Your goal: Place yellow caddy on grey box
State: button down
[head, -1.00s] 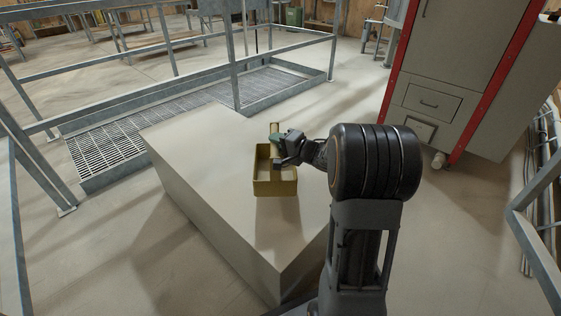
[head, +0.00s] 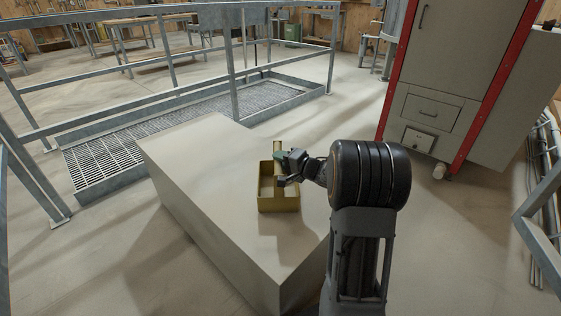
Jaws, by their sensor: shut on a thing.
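The yellow caddy (head: 278,203) is an open-topped box with a raised handle, seen in the head view over the right part of the grey box's top. The grey box (head: 205,165) is a large, plain block with a flat top. My gripper (head: 284,168) is at the caddy's handle from the right side and is shut on it. The caddy looks upright. I cannot tell whether its base touches the grey box's top or hangs just above it. My gripper's fingers partly hide the handle.
A metal railing and grated walkway (head: 115,152) run behind and left of the grey box. A tall grey cabinet with red edges (head: 445,75) stands at the back right. The left part of the grey box's top is bare.

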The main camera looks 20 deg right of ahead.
jog(key=c, duration=0.9)
grip_release()
